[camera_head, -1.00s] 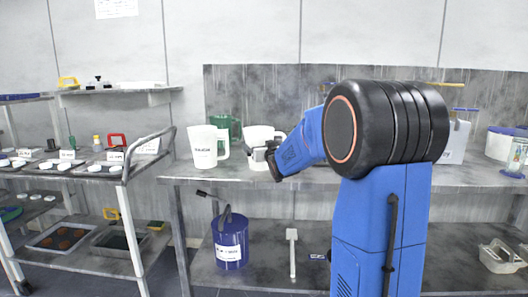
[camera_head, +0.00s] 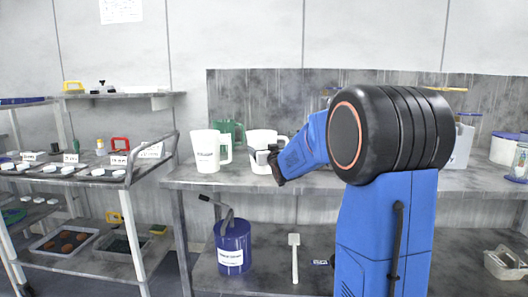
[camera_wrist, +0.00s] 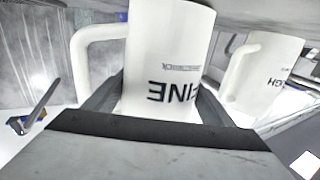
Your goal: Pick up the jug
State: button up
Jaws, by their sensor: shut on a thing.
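The held white jug (camera_head: 262,138) stands upright at the bench front, partly hidden by my gripper (camera_head: 270,156). In the wrist view the same jug (camera_wrist: 168,45) fills the middle, its lettering "FINE" upside down and its handle on the left. My gripper (camera_wrist: 158,98) is shut on its body, one finger on each side. I cannot tell whether the jug's base touches the bench. A second white jug (camera_head: 207,152) stands just left of it. It also shows at the right of the wrist view (camera_wrist: 265,70), with lettering partly cut off.
A green jug (camera_head: 239,135) stands behind the white jugs. The grey bench (camera_head: 215,181) has a lower shelf with a blue container (camera_head: 233,245) and a white tool (camera_head: 294,258). A cart (camera_head: 110,178) with small items is close on the left. White tubs stand at the far right.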

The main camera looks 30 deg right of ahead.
notch_tip(320, 180, up, 9)
jog(key=shift+r, duration=0.15)
dwell(0.9)
